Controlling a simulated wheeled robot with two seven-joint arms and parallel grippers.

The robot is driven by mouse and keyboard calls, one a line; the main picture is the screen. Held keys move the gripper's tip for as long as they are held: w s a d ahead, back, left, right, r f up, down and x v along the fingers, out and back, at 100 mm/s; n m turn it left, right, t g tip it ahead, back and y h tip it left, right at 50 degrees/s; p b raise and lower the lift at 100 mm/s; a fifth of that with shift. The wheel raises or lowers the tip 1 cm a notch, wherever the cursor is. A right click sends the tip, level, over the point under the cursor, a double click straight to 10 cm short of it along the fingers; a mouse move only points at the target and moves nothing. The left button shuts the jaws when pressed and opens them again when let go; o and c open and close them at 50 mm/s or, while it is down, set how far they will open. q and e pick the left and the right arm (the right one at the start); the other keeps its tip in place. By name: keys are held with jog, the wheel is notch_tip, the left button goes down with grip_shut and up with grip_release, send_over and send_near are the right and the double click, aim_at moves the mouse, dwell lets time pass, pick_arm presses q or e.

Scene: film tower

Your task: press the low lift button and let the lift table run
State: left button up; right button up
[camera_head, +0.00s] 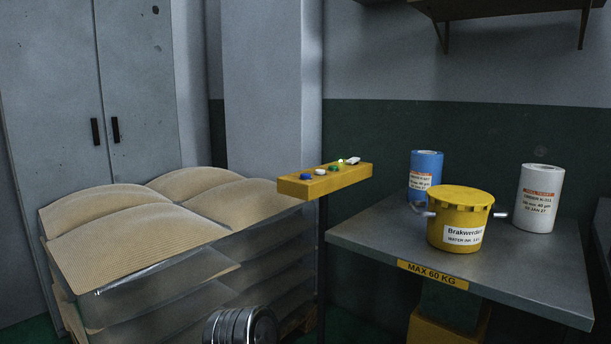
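A yellow button box (325,182) stands on a dark post left of the lift table. Its top carries a blue button (306,177), a white button (320,171), a green button (334,168) and a white piece (353,160) beside a small glowing spot. I cannot read which button is the low one. The grey lift table (375,237) stands at the right with a "MAX 60 KG" label on its front edge. A yellow lidded bucket (458,220) stands upright on it. Neither gripper is in view, and nothing visibly touches the buttons.
A blue cylinder (426,172) and a white cylinder (541,197) stand behind the bucket. Filled tan sacks (140,242), partly wrapped, are stacked at left before grey cabinet doors (140,90). A ribbed metal cylinder at the bottom edge is partly cut off. A shelf hangs upper right.

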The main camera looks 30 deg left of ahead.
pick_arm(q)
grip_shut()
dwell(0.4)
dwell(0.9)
